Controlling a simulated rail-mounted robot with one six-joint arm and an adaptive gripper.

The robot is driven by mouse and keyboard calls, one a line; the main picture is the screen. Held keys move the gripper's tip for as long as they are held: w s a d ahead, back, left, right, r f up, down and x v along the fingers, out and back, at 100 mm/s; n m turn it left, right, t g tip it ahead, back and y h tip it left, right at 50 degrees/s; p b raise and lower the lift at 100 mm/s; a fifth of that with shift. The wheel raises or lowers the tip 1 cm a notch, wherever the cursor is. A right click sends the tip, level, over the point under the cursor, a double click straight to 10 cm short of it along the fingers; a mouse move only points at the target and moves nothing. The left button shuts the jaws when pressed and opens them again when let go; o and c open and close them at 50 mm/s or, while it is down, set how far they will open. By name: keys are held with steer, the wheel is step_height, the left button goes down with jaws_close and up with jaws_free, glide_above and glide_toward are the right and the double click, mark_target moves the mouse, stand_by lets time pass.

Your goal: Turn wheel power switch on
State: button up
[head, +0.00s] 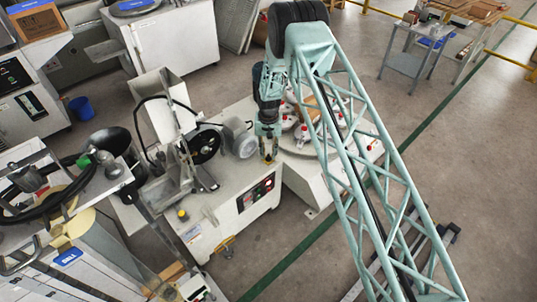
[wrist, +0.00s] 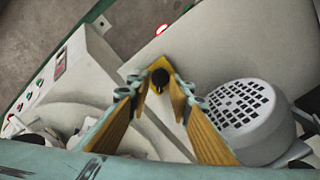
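The white machine (head: 215,225) has a front control panel (head: 256,193) with red and green buttons and dark knobs. Which of these is the wheel power switch is too small to tell. In the wrist view the panel's coloured buttons (wrist: 30,95) show edge-on at the far left. My gripper (head: 268,158) points down above the machine top, behind the panel and beside the grey motor. Whether that patch is a gap or an object is unclear.
The grey motor (head: 241,140) with a vented cover (wrist: 240,105) stands close beside my gripper. A dark wheel (head: 205,145) is left of it. The floor before the panel is clear.

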steer(key=shift+r, duration=0.15)
step_height(320, 180, up, 12)
stand_by(0.9)
stand_by(0.5)
